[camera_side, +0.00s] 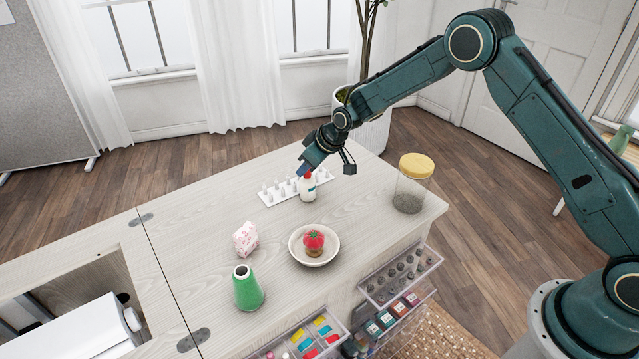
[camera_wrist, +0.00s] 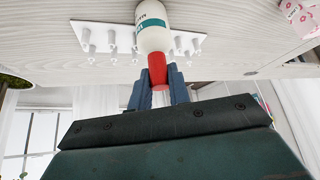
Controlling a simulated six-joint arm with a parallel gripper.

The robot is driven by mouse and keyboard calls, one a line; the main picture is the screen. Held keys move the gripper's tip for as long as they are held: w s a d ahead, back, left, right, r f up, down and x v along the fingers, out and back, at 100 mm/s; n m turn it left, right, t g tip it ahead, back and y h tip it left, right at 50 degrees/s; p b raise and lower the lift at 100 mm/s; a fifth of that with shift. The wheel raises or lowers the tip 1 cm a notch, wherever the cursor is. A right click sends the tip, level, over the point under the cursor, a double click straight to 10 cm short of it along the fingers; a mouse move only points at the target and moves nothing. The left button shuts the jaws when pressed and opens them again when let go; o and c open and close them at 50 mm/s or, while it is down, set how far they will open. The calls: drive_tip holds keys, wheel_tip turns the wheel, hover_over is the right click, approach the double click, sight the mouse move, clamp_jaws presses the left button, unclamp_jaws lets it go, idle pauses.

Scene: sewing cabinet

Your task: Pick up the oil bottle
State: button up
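The oil bottle (camera_side: 308,189) is white with a red cap and a teal label. It stands upright on the light wood cabinet top, in front of the white spool rack. In the wrist view the bottle (camera_wrist: 154,30) shows at top centre, its red cap (camera_wrist: 158,70) pointing toward my gripper. My gripper (camera_side: 303,170) reaches down from the upper right to the bottle's cap. In the wrist view its two blue fingers (camera_wrist: 160,86) lie on either side of the cap, very close to it. I cannot tell whether they press on it.
The white spool rack (camera_side: 272,197) stands just behind the bottle. A glass jar with a yellow lid (camera_side: 412,185) is to the right. A bowl (camera_side: 329,256) holding a tomato pincushion (camera_side: 314,240), a pink-patterned block (camera_side: 245,238) and a green thread cone (camera_side: 247,290) stand nearer the front.

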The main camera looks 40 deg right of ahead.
clamp_jaws()
drive_tip(key=shift+r, duration=0.1)
wheel_tip(320, 180, up, 20)
idle(0.7)
drive_tip(key=shift+w, duration=0.1)
idle(0.5)
drive_tip(key=w+r, duration=0.4)
drive_tip(key=w, duration=0.1)
drive_tip(key=shift+w+d+r+n, duration=0.15)
drive_tip(key=shift+w+n, duration=0.05)
drive_tip(key=shift+n, duration=0.2)
